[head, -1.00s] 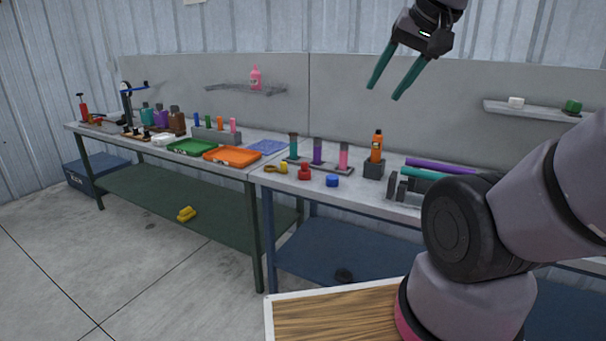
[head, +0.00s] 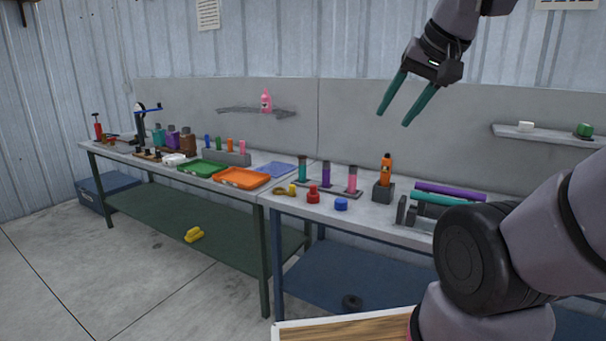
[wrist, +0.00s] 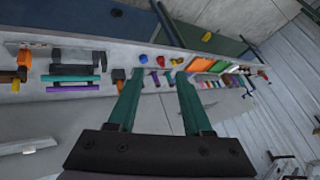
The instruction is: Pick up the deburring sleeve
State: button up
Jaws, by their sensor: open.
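I cannot tell for certain which thing is the deburring sleeve. Upright coloured cylinders stand in a row on grey bases on the right bench: a teal one (head: 303,168), a purple one (head: 326,174) and a pink one (head: 351,179). A red stepped piece (head: 313,194), a blue round piece (head: 341,204) and a yellow piece (head: 292,189) lie in front of them. My gripper (head: 392,118) is open and empty, high above the bench, its two teal fingers pointing down. In the wrist view my gripper (wrist: 158,76) shows the same small pieces beyond its fingertips.
An orange bottle (head: 386,170) stands in a dark block beside a rack with purple (head: 450,191) and teal tubes. The left bench holds a green tray (head: 202,168), an orange tray (head: 243,178) and several bottles. A wall shelf (head: 550,135) is at right.

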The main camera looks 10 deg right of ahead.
aim_at(313, 196)
jog(key=i+u, duration=0.25)
jog(key=i, duration=0.35)
jog(key=i+l+u, duration=0.25)
jog(key=i, duration=0.4)
